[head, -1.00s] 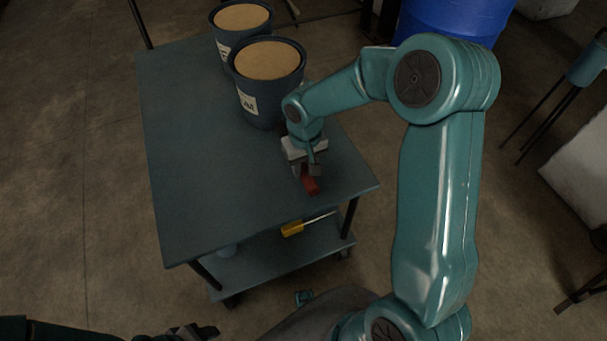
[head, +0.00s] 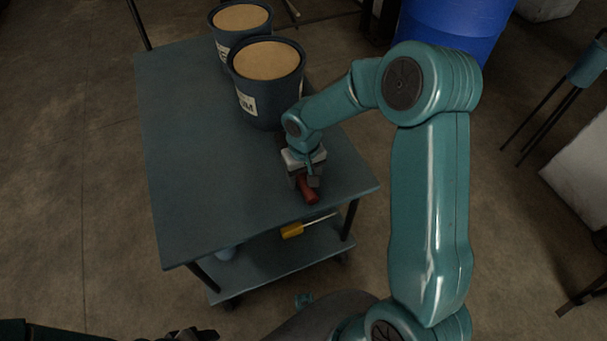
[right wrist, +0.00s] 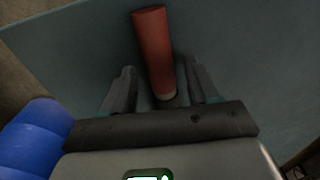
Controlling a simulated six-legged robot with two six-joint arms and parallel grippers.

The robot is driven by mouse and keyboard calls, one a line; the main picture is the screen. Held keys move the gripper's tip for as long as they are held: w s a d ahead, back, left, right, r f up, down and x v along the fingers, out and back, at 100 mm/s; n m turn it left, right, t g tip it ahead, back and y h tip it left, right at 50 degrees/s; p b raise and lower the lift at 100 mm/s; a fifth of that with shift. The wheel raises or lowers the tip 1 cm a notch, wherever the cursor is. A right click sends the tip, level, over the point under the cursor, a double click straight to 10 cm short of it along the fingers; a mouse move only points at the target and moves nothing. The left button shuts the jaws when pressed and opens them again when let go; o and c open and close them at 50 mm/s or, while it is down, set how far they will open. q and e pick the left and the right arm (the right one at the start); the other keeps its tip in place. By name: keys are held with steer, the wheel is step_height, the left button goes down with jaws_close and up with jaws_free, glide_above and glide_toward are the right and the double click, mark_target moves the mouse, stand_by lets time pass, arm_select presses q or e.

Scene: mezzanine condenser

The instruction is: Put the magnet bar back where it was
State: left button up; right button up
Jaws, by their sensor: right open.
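A red bar with a grey end, which looks like the magnet bar (head: 310,194), is at the near right part of the cart's top (head: 205,190). In the right wrist view the magnet bar (right wrist: 153,50) runs away from my gripper, its grey end between the fingers. My right gripper (head: 306,181) is open just over the bar's end; the fingers (right wrist: 160,90) stand apart on both sides with gaps. Whether the bar touches the top is hard to tell. My left gripper (head: 195,333) is partly in view at the bottom edge, dark and cut off.
Two dark buckets with tan contents, a near one (head: 268,90) and a far one (head: 236,46), stand at the back of the cart. A yellow-handled tool (head: 292,230) lies on the lower shelf (head: 275,262). A blue drum (head: 450,25) stands behind. The cart top's left side is clear.

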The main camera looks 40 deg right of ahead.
steer(key=shift+r, duration=0.4)
step_height(320, 180, up, 12)
steer(key=p, duration=0.2)
steer(key=shift+f, duration=0.25)
steer(key=shift+s, duration=0.1)
